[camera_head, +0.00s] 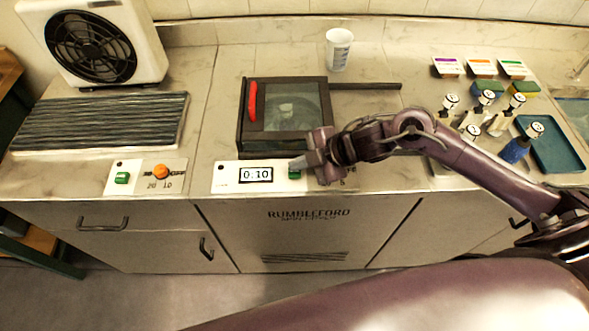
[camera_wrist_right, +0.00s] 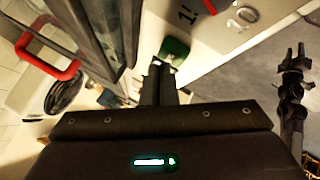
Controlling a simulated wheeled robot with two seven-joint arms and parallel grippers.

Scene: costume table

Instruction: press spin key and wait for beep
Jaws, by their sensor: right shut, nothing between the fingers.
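The built-in spinner (camera_head: 240,120) has a dark-framed window lid with a red handle (camera_head: 252,100); the lid looks closed. The handle also shows in the wrist view (camera_wrist_right: 30,50).
At left, another panel (camera_head: 125,190) has a green key (camera_head: 122,178) and orange knob (camera_head: 161,171), below a ribbed mat (camera_head: 95,122) and a fan (camera_head: 92,45). A white cup (camera_head: 338,48) stands behind. Several capped bottles (camera_head: 472,132) and a teal tray (camera_head: 560,148) are at right.

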